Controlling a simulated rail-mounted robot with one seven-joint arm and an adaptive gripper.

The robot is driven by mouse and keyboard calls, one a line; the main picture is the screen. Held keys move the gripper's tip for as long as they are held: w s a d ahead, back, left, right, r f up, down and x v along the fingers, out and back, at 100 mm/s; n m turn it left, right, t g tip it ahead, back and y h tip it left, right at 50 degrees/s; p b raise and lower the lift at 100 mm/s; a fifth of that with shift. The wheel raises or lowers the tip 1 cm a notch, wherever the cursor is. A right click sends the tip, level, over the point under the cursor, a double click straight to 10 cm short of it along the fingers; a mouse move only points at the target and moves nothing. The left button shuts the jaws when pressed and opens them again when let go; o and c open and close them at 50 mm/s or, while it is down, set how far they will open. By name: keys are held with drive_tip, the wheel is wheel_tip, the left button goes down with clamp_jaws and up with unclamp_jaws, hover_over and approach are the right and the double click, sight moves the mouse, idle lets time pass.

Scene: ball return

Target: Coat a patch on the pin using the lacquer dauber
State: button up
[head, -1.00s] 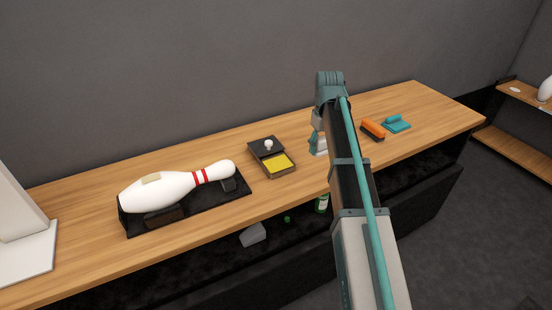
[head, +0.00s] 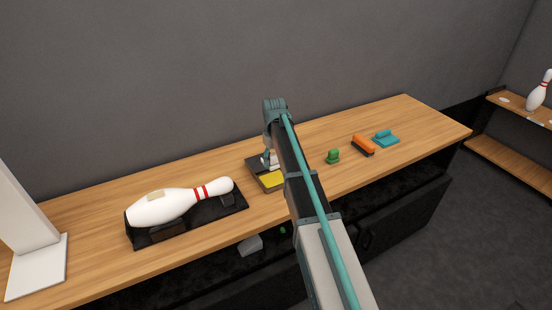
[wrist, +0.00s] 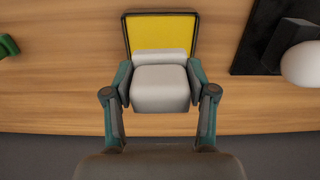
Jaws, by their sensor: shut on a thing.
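The pin (head: 172,207), white with two red stripes, lies on its side in a black cradle (head: 222,207) at the left of the counter. A tan patch (head: 155,195) shows on its upper side. A tray with a yellow inside (head: 271,180) stands to the right of the pin. My gripper (head: 269,157) is over the tray, shut on a pale grey-white block, seemingly the lacquer dauber (wrist: 160,85). In the wrist view the yellow tray (wrist: 160,30) lies just beyond the block. Whether they touch is not clear.
A green tool (head: 333,156), an orange brush (head: 363,145) and a teal tool (head: 386,138) sit on the counter to the right. A white stand (head: 38,265) is at the far left. The pin's head (wrist: 302,64) is near the tray.

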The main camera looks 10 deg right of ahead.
sight(274, 179)
drive_tip(key=shift+w+a+f, duration=0.15)
drive_tip(key=shift+w+a, duration=0.1)
drive_tip(key=shift+w, duration=0.1)
drive_tip(key=shift+s+d+f+b, duration=0.1)
drive_tip(key=shift+f+b, duration=0.3)
drive_tip(key=shift+f, duration=0.2)
drive_tip(key=shift+f+b, duration=1.25)
drive_tip(key=shift+f, duration=1.05)
drive_tip(key=shift+f, duration=0.6)
drive_tip(key=shift+r+p, duration=1.95)
drive_tip(key=shift+r, duration=1.6)
